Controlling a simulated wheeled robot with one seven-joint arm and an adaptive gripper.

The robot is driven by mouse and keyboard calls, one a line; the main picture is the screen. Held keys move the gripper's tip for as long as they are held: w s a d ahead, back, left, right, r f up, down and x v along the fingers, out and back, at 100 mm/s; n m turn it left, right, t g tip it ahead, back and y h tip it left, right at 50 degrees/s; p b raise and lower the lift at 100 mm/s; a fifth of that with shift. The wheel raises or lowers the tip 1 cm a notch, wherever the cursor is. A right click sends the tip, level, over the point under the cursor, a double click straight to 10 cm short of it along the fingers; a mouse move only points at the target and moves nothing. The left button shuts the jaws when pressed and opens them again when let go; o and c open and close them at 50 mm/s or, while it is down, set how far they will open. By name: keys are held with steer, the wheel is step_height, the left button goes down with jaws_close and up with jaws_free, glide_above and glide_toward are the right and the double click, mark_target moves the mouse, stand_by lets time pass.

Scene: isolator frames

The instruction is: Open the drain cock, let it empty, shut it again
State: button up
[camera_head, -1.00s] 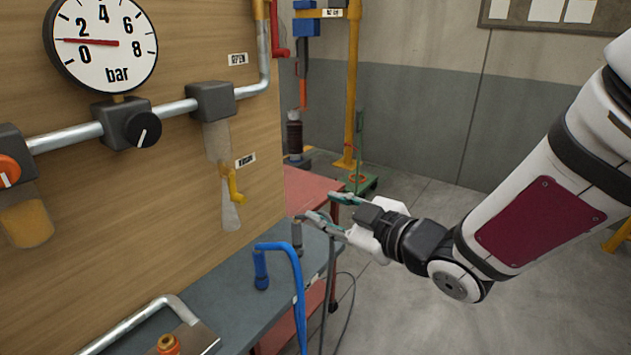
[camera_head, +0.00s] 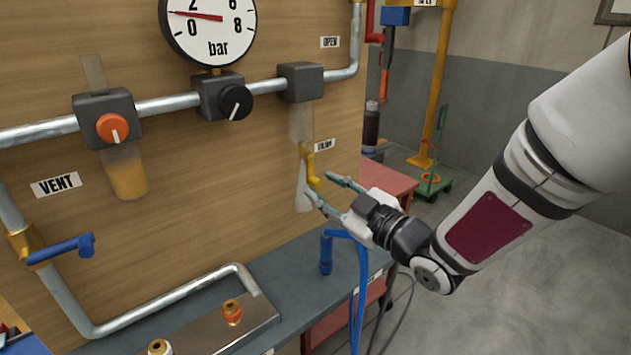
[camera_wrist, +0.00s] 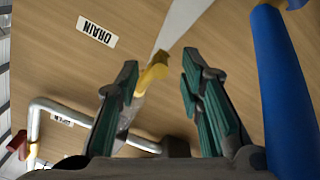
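The drain cock is a small brass body with a yellow lever (camera_head: 312,171) on the wooden panel, beside a label that reads DRAIN in the wrist view (camera_wrist: 96,31). The lever hangs downward, with a pale clear tube (camera_head: 302,196) below the cock. My gripper (camera_head: 322,187) is open, just in front of and slightly below the lever. In the wrist view the yellow lever (camera_wrist: 152,73) shows between and beyond the spread fingers of my gripper (camera_wrist: 162,72). I see no contact. Whether liquid runs in the tube cannot be told.
A gauge (camera_head: 208,25) reads low above the pipe. A black knob (camera_head: 235,102), an orange knob (camera_head: 112,128) over a bowl of amber liquid (camera_head: 128,178), and a blue-handled valve (camera_head: 60,249) are to the left. A blue hose (camera_head: 361,300) stands close below my gripper.

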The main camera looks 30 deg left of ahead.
mark_target(312, 170)
steer(key=shift+x, duration=1.95)
steer(key=shift+c, duration=0.6)
